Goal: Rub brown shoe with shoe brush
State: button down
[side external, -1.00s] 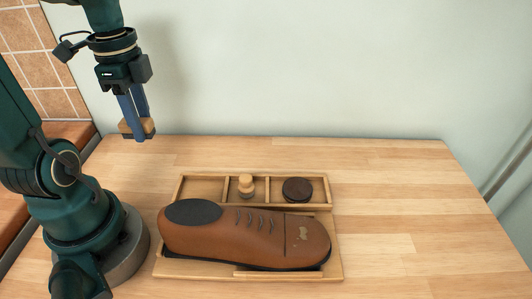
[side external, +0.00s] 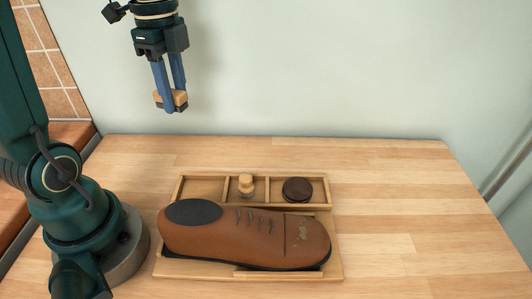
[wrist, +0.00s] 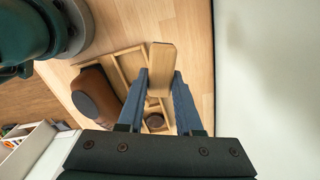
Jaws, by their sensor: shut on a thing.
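The brown shoe (side external: 250,238) lies on its side of the wooden tray (side external: 338,262), toe to the right, with a dark opening at the left and a pale scuffed patch near the toe. My gripper (side external: 171,102) is shut on the shoe brush (side external: 180,97), a small block with a light wooden back and a dark underside. It holds the brush high above the table, behind and to the left of the shoe. In the wrist view the brush (wrist: 161,68) sits between the blue fingers, and the shoe (wrist: 96,97) shows left of them, partly cut off by my gripper body.
The tray's back row has compartments: an empty left one, a small wooden-knobbed item (side external: 246,185) in the middle, and a dark round tin (side external: 297,189) at right. The table (side external: 410,215) is clear to the right. A pale wall (side external: 330,70) stands behind.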

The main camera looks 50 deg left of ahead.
jog(key=w+d+m, duration=0.4)
jog(key=w+d, duration=0.1)
jog(key=d, duration=0.2)
jog(key=m, duration=1)
send_near(306, 252)
jog(key=shift+f, duration=2.65)
jog(key=shift+a+f, duration=0.1)
jog(key=shift+f, duration=0.55)
jog(key=shift+w+a, duration=0.55)
jog(key=shift+w, duration=0.05)
jog(key=shift+w+a, duration=1.6)
jog(key=shift+w, duration=0.05)
jog(key=shift+s+d, duration=2.1)
jog(key=shift+s, duration=0.05)
jog(key=shift+s+d+r, duration=0.1)
jog(key=shift+d+r, duration=0.05)
jog(key=shift+r, duration=0.05)
notch_tip(306, 252, up, 8)
